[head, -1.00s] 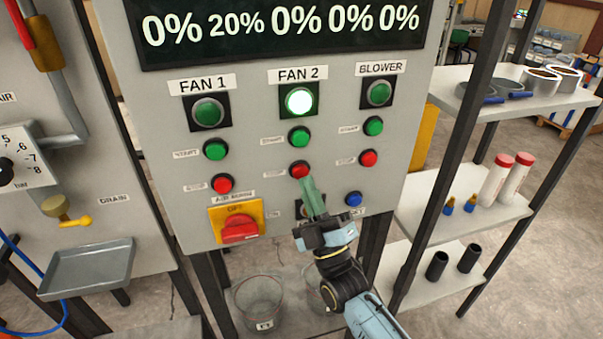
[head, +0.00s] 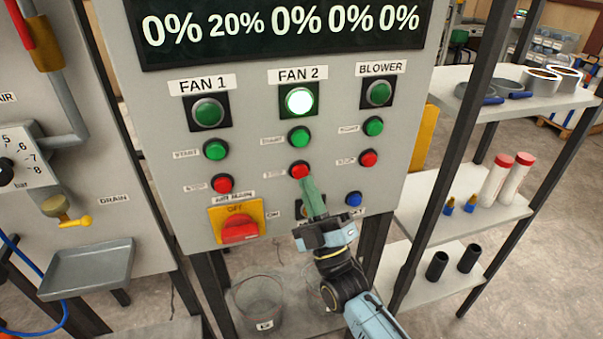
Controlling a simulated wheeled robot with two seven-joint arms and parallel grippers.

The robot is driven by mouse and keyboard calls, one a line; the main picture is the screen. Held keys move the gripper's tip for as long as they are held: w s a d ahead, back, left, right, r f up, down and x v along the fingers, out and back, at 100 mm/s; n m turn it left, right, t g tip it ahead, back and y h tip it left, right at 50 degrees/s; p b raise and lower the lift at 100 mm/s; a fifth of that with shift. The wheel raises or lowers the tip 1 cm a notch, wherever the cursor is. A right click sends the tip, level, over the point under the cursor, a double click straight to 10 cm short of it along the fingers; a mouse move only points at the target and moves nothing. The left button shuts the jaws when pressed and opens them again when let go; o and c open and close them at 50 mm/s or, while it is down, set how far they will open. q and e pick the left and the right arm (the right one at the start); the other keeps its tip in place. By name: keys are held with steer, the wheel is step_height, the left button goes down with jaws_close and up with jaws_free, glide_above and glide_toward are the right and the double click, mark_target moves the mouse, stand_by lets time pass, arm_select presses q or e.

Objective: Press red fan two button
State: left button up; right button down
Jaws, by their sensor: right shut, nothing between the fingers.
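The red fan 2 button (head: 299,170) sits on the grey control panel (head: 262,130), below the green fan 2 start button (head: 299,137). The round fan 2 lamp (head: 299,100) under the FAN 2 label is lit bright. My right gripper (head: 307,180) is shut, with its green fingertips at the lower edge of the red button. I cannot tell whether the tips touch it. The fingers cover part of a switch below. My left gripper is not in view.
Red buttons for fan 1 (head: 222,184) and the blower (head: 368,158) flank it. A blue button (head: 353,199) and a yellow-and-red main switch (head: 238,223) are close by. A shelf rack (head: 480,215) stands at the right.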

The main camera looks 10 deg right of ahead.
stand_by(0.4)
steer(key=shift+w, duration=0.45)
steer(key=shift+w+b, duration=0.5)
stand_by(0.6)
steer(key=shift+s, duration=0.1)
steer(key=shift+s+p, duration=0.5)
steer(key=shift+s, duration=0.35)
steer(key=s+p, duration=0.2)
steer(key=s, duration=0.3)
steer(key=shift+d, duration=0.1)
